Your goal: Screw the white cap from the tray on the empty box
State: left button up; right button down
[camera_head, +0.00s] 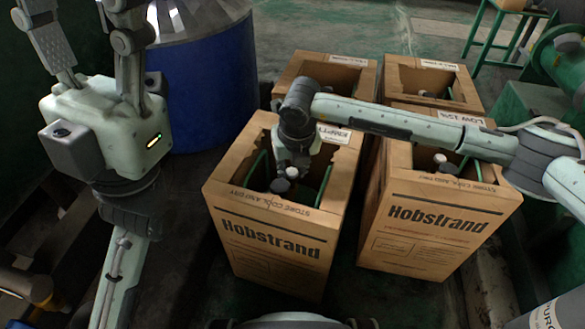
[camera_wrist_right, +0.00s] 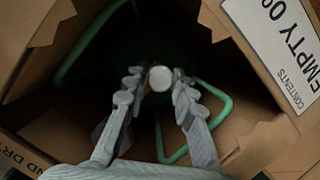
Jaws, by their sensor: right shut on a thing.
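The empty box (camera_head: 275,235) is an open brown carton with an "EMPTY" label, front left of the group in the head view. My right gripper (camera_head: 288,160) reaches down into its opening. In the right wrist view its fingers (camera_wrist_right: 158,82) are closed on the round white cap (camera_wrist_right: 160,77), with dark space and green frame bars around it. A small dark round part (camera_head: 280,185) shows beside the fingertips in the head view. I cannot tell whether the cap touches a thread. My left gripper (camera_head: 80,15) is empty, its fingers spread and pointing up. The tray is not visible.
Another Hobstrand box (camera_head: 435,230) stands close on the right, with two more boxes (camera_head: 325,72) (camera_head: 433,80) behind. A blue drum (camera_head: 205,85) stands behind on the left. The boxes' cardboard walls closely surround my right gripper. A green stool (camera_head: 500,35) is at back right.

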jog(key=m+h, duration=0.1)
jog(key=m, duration=0.2)
jog(key=shift+a+f+m, duration=0.1)
jog(key=shift+m, duration=0.3)
jog(key=shift+s+a+m, duration=0.1)
jog(key=shift+m, duration=0.3)
jog(key=m+h, duration=0.1)
jog(key=m, duration=0.1)
jog(key=shift+m, duration=0.4)
jog(key=shift+m+g, duration=0.3)
jog(key=shift+m, duration=0.4)
jog(key=c, duration=1.2)
grip_release()
